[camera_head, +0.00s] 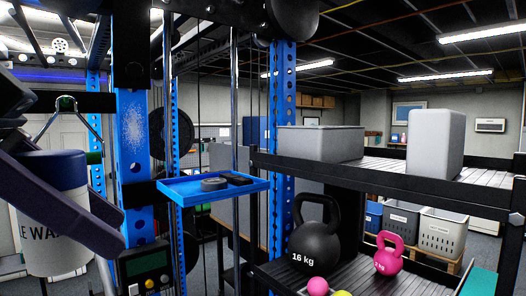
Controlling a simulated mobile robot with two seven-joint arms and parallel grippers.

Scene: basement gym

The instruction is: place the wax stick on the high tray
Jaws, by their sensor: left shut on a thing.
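The wax stick (49,255) is a large white cylinder with a dark blue top band and the partly hidden letters "LE WA". It is upright and close to the camera at the left. My left gripper (82,205) is shut on it, with one dark finger crossing its front. The tray (215,196) is a shallow blue one fixed to the blue rack, to the right of the wax stick and apart from it. A black roll (214,184) and a small black object (238,178) lie on the tray. My right gripper is not in view.
A blue upright (131,190) with a display box (147,268) stands between the wax stick and the tray. Cables hang behind the tray. On the right, a shelf holds a grey bin (320,144) and a pale block (435,145); kettlebells (317,240) stand below.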

